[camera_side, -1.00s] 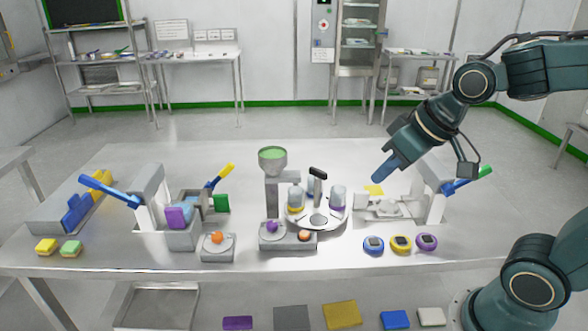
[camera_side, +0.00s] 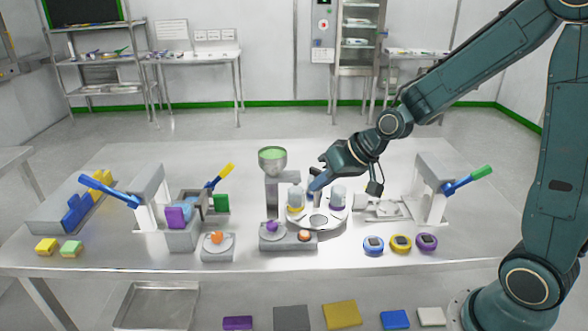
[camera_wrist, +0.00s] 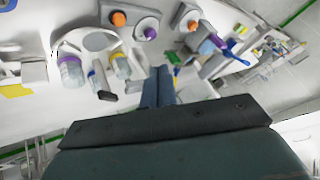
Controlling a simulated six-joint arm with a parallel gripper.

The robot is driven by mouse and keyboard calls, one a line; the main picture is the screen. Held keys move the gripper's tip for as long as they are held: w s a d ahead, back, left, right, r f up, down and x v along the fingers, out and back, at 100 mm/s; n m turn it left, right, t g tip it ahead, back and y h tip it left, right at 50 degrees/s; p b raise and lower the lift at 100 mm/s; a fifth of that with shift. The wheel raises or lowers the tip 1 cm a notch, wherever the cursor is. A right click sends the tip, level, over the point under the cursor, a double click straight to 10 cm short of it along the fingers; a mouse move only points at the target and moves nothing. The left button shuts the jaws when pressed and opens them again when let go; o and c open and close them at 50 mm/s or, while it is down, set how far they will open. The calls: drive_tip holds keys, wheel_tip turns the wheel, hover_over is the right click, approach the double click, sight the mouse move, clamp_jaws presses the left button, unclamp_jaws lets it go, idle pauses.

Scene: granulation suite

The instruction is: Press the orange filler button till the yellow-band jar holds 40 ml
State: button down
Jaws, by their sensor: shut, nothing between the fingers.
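The yellow-band jar (camera_side: 296,199) stands on the round white turntable (camera_side: 318,222) near the filler hopper (camera_side: 272,160), which has green contents. Its fill level cannot be read. It also shows in the wrist view (camera_wrist: 121,67). An orange button (camera_side: 304,236) sits on the low grey filler base (camera_side: 288,243), beside a purple knob (camera_side: 271,226); in the wrist view this orange button (camera_wrist: 118,19) is at the top. My gripper (camera_side: 313,189) is shut and empty, above the turntable between the jars, behind the button and apart from it. Its blue fingers (camera_wrist: 158,72) point towards the filler in the wrist view.
A purple-band jar (camera_side: 338,197) stands on the turntable's right. A black-topped upright (camera_wrist: 105,90) is close to my fingers. Three round timers (camera_side: 400,243) lie front right. Lever presses flank both sides.

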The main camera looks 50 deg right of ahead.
drive_tip(key=m+t, duration=0.1)
drive_tip(key=m, duration=0.1)
hover_over(309, 234)
wheel_tip(309, 234, down, 6)
drive_tip(key=shift+a, duration=0.1)
drive_tip(key=shift+f, duration=0.15)
drive_tip(key=shift+f, duration=4.3)
drive_tip(key=shift+f, duration=0.95)
drive_tip(key=shift+r, duration=0.25)
idle(0.3)
drive_tip(key=shift+r, duration=0.65)
drive_tip(key=shift+r, duration=0.15)
